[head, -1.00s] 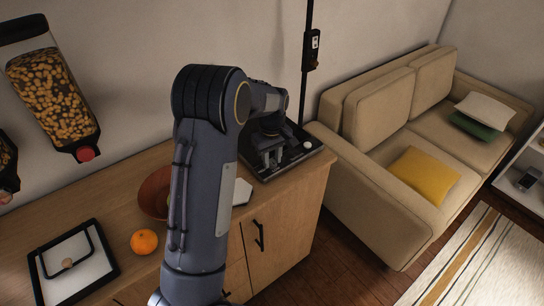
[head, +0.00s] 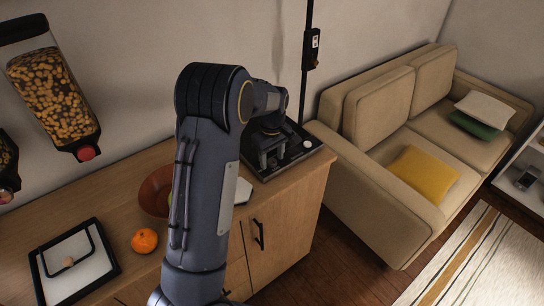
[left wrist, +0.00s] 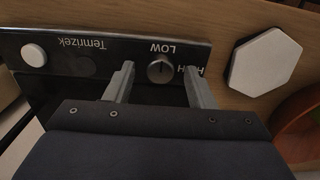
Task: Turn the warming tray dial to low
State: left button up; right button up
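The warming tray (head: 257,172) is a dark slab at the far right end of the wooden counter. In the left wrist view its front panel (left wrist: 100,48) carries the words LOW and HIGH, upside down, with HIGH partly covered by a finger. The small round metal dial (left wrist: 160,69) sits below LOW in that picture; its exact setting is hard to read. My left gripper (left wrist: 158,70) is open, one finger on each side of the dial, with visible gaps. It also shows over the tray in the head view (head: 273,160). My right gripper is not in view.
A white hexagonal object (left wrist: 265,62) lies beside the panel. A white round knob (left wrist: 34,55) is at its other end. A brown bowl (head: 154,190), an orange (head: 144,241) and a framed tray (head: 112,262) are on the counter. A sofa (head: 350,190) stands to the right.

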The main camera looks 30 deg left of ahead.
aim_at(272, 161)
pick_arm(q)
notch_tip(272, 161, up, 8)
jog(key=shift+f, duration=0.1)
dwell(0.6)
dwell(0.3)
jog(key=s+d+r+m+t+h, duration=0.1)
jog(key=s+d+r+m, duration=0.1)
jog(key=s, duration=0.5)
jog(key=s+d+r+m+t+h, duration=0.1)
jog(key=s+d+r+m+t, duration=0.1)
jog(key=s, duration=0.6)
jog(key=s+d+r+m+t+h, duration=0.1)
jog(key=s+d+r+m+h, duration=0.1)
jog(key=s, duration=0.5)
jog(key=d+r+m, duration=0.1)
jog(key=d+m, duration=0.1)
jog(key=shift+s+d+r+m, duration=0.2)
jog(key=shift+s+r+m, duration=0.1)
jog(key=s+d+f+m, duration=0.1)
jog(key=s, duration=0.1)
jog(key=s+d+f+m+t, duration=0.1)
jog(key=s, duration=0.1)
jog(key=s+d+f+m, duration=0.1)
jog(key=s, duration=0.1)
jog(key=shift+s+d+t, duration=0.3)
jog(key=shift+s, duration=0.05)
